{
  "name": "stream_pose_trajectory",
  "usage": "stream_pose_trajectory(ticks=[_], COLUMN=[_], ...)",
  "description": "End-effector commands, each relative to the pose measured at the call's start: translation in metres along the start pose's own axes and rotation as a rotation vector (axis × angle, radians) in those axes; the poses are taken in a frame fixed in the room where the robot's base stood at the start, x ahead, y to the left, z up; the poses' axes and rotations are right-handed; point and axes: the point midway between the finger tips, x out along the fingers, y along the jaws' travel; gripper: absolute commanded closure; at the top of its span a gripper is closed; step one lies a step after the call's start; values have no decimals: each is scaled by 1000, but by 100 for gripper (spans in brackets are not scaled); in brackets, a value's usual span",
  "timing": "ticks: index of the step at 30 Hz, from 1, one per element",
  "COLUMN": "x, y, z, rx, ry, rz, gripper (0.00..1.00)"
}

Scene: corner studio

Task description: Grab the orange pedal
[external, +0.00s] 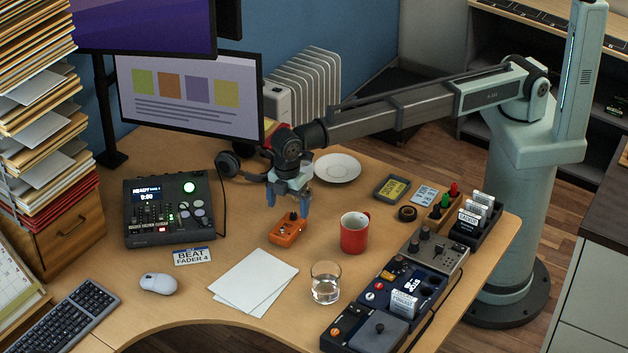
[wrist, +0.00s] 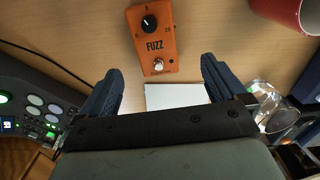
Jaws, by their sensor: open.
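The orange pedal (external: 288,231) lies on the desk, left of the red mug (external: 354,233). In the wrist view the orange pedal (wrist: 153,38) shows a black knob, the word FUZZ and a round metal footswitch. My gripper (external: 288,203) is above the pedal in the external view, fingers pointing down. In the wrist view my gripper (wrist: 160,85) has its blue fingers wide apart with nothing between them. The pedal appears beyond the fingertips, apart from both.
White paper (external: 254,283) and a water glass (external: 325,283) are in front of the pedal. A drum machine (external: 168,210) stands left. Several pedals line the right edge, including a dark blue one (external: 402,285). A white plate (external: 337,167) lies behind. Bare desk surrounds the orange pedal.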

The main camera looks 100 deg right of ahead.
Motion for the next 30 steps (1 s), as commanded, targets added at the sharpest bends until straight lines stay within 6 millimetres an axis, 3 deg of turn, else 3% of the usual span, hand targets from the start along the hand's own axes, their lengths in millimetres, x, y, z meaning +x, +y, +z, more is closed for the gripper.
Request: stream_pose_trajectory(ticks=[3, 11, 21, 30], x=[17, 30, 71, 76], y=[0, 2, 6, 6], z=[0, 1, 6, 6], rx=[0, 0, 0, 0], ry=[0, 0, 0, 1], rz=[0, 0, 0, 0], gripper=[2, 2, 2, 2])
